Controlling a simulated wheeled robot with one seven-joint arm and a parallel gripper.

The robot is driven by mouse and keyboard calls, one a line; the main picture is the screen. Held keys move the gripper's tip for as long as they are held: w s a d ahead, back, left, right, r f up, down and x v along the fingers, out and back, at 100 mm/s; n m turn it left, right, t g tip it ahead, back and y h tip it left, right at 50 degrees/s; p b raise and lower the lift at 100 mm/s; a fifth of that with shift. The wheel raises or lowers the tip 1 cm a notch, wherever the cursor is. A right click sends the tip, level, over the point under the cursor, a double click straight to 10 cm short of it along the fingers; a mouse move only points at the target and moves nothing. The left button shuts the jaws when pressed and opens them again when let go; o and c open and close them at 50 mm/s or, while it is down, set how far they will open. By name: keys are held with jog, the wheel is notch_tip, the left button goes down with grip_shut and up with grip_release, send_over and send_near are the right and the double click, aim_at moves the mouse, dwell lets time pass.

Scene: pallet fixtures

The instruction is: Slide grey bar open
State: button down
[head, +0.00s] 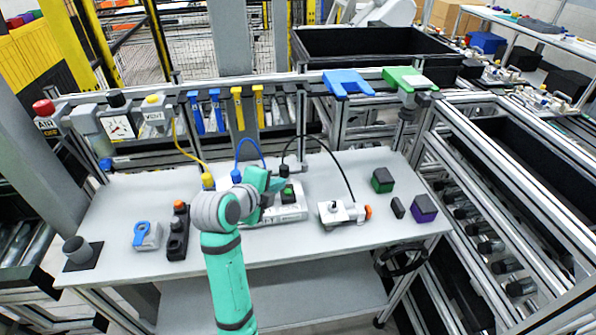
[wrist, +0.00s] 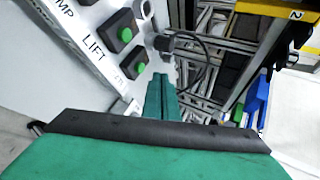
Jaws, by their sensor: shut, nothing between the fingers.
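My gripper (head: 274,184) is shut and empty, above the white control box (head: 290,214) on the table. In the wrist view its teal fingers (wrist: 162,97) lie together, beside the box face with green buttons and the word LIFT. I cannot tell whether the fingers touch the box. No grey bar can be picked out for certain. A small light grey metal fixture (head: 334,215) with an orange knob (head: 368,212) stands to the right of the box, apart from my gripper. Whether it carries a sliding bar is too small to tell.
Cables arch behind the control box. Blue and yellow hooks (head: 238,108) hang at the back rail.

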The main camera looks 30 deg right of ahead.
jog(key=x, duration=0.8)
jog(key=r+x, duration=0.1)
jog(key=x, duration=0.3)
jog(key=shift+w+d, duration=0.2)
jog(key=shift+d, duration=0.05)
jog(key=shift+w+d, duration=0.5)
jog(key=shift+d, duration=0.1)
jog(key=shift+s+d, duration=0.2)
jog(key=shift+d, duration=0.4)
jog(key=shift+s+d, duration=0.2)
jog(key=shift+d, duration=0.4)
